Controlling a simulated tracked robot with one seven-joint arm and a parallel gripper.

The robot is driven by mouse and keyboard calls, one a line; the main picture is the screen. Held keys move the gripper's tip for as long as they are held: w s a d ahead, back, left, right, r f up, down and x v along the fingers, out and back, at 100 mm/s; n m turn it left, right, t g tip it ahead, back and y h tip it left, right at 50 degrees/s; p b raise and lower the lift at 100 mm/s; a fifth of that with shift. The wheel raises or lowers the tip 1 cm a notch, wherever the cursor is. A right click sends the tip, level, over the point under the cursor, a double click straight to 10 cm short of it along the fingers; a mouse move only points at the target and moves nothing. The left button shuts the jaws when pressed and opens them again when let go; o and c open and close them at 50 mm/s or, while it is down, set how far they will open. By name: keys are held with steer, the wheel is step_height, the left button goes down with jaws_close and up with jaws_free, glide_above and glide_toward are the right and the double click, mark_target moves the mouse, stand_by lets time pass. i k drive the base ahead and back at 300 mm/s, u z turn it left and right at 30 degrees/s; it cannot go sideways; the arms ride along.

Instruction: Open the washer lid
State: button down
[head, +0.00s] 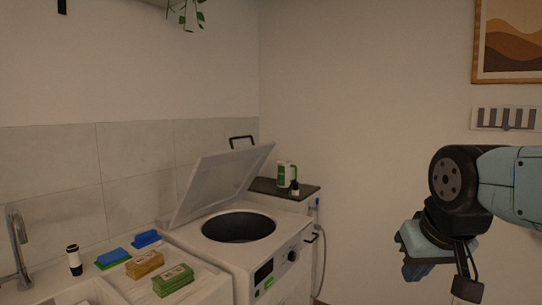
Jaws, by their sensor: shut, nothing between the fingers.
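The washer (268,251) is a white top-loading machine left of the picture's middle. Its lid (222,176) is raised and tilted back, with a dark handle (241,139) at its upper edge. The round dark drum opening (239,227) is exposed below the lid. My gripper (440,268) is at the right, well apart from the washer and lid, pointing downward. It is shut and holds nothing; its fingertips show only partly.
Left of the washer, a counter holds green, blue and yellow sponge-like packs (145,264), a small dark-capped bottle (74,260) and a faucet (17,245). A dark-topped stand (265,186) behind the washer bears green-and-white containers (282,174). Space between washer and gripper looks clear.

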mark_target(183, 215)
steer(key=z, duration=0.5)
steer(key=i, duration=1.9)
steer(key=u, duration=0.65)
steer(key=k, duration=0.85)
steer(key=u, duration=0.25)
steer(key=i, duration=0.85)
steer(key=z, duration=0.15)
